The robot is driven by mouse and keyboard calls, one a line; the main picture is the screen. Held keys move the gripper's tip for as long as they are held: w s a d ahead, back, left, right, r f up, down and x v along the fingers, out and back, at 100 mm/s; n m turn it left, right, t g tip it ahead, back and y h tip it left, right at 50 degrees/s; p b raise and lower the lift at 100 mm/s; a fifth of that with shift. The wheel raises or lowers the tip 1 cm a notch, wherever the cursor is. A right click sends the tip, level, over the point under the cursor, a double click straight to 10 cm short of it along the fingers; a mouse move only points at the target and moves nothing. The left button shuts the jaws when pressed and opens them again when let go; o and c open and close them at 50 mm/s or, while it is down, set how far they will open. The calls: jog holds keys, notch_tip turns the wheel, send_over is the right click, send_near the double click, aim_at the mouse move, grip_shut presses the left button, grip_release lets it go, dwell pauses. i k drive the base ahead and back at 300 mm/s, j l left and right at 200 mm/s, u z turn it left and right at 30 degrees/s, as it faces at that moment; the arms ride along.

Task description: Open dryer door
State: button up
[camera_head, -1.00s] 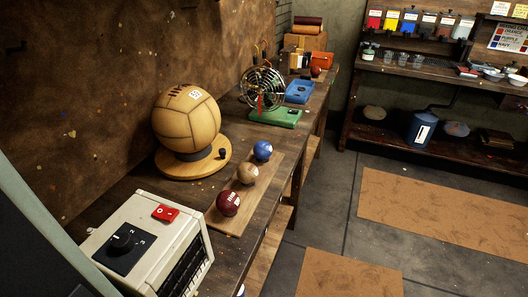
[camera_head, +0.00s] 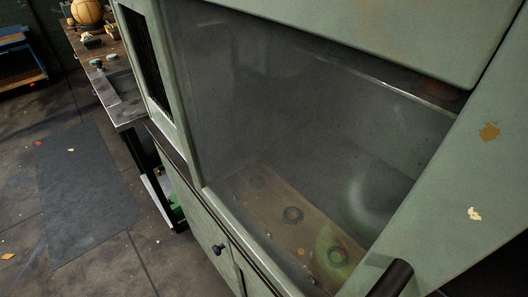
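A pale green cabinet, which looks like the dryer, fills the middle and right of the view. Its door (camera_head: 453,190) has a wide green frame with chipped paint around a large dark window (camera_head: 290,110), and it appears shut. A black bar handle (camera_head: 392,279) sticks out at the lower right, partly cut off by the bottom edge. Through the window I see a wooden board (camera_head: 275,205) with several dark rings and blurred round greenish shapes, which may be balls or reflections. My gripper is not in view.
Below the window is a green lower cabinet with a dark knob (camera_head: 218,249). A side vent grille (camera_head: 146,58) is at its left. A workbench (camera_head: 118,92) with a tan ball (camera_head: 87,12) stands behind. A dark mat (camera_head: 85,190) lies on open floor at left.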

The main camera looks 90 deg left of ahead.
aim_at(470, 200)
jog(key=u, duration=1.6)
